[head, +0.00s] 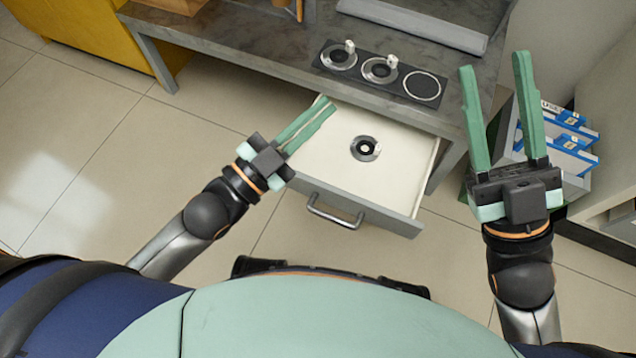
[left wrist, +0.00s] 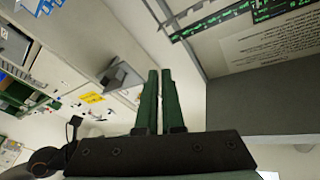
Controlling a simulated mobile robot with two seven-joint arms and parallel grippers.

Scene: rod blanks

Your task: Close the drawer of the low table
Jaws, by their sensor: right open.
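The low table (head: 230,38) has a dark grey top and stands in front of me. Its drawer (head: 330,160) is pulled out towards me, with a white inside, a grey front and a bar handle (head: 335,212). A round silver and black piece (head: 365,148) lies in the drawer. My left gripper (head: 328,106) is shut and empty, above the drawer's left side near the table edge; its fingers also show close together in the left wrist view (left wrist: 159,72). My right gripper (head: 495,62) is open and empty, to the right of the drawer.
A dark panel (head: 348,78) on the table bears two silver round pieces and one bare ring mark (head: 422,86). A bin with blue-labelled boxes (head: 565,135) stands at the right, beside a pale cabinet (head: 610,130). Tiled floor (head: 100,150) is clear at the left.

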